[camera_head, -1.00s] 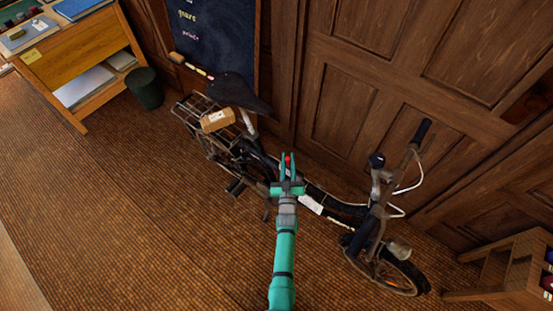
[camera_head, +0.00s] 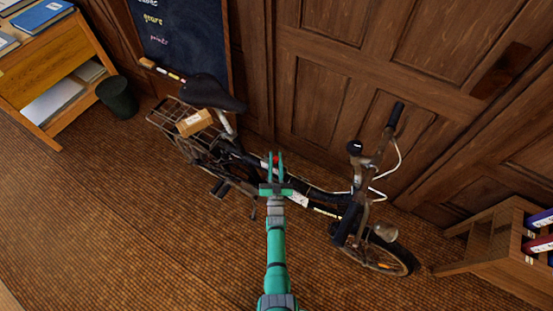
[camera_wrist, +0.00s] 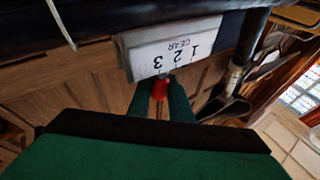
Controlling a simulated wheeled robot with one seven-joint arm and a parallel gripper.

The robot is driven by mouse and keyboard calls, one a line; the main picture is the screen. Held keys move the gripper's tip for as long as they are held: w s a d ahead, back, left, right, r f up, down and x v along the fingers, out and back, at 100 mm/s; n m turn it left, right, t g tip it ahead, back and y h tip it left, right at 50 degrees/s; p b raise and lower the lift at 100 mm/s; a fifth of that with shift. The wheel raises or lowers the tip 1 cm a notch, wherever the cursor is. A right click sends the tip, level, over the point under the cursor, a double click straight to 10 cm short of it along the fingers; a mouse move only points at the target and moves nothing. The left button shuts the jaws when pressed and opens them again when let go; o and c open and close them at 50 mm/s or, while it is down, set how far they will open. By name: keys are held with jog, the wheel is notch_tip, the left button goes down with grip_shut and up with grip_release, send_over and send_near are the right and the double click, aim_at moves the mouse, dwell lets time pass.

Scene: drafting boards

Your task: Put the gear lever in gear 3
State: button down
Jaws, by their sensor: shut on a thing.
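The red knob of the gear lever (camera_wrist: 160,87) sits between the two fingers of my gripper (camera_wrist: 160,100) in the wrist view. My gripper is shut on it. The white gear plate (camera_wrist: 150,62) carries the numbers 1, 2 and 3 and the word GEAR, upside down in this view. The knob is beside the plate's edge, nearest the 3. In the head view my gripper (camera_head: 276,160) is at the middle of the black bicycle (camera_head: 232,158), with a speck of red between its fingertips. The lever's stem is mostly hidden.
The bicycle stands along a wood-panelled wall (camera_head: 320,100), with a parcel (camera_head: 195,122) on its rear rack. A wooden desk (camera_head: 50,75) and dark bin (camera_head: 117,97) are at left. A wooden rack with binders (camera_head: 500,235) is at right. The floor in front is clear.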

jog(key=c, duration=1.6)
grip_release()
jog(key=shift+w, duration=0.1)
jog(key=shift+s+f, duration=0.2)
jog(key=shift+s, duration=0.2)
jog(key=v, duration=1)
jog(key=shift+s, duration=0.1)
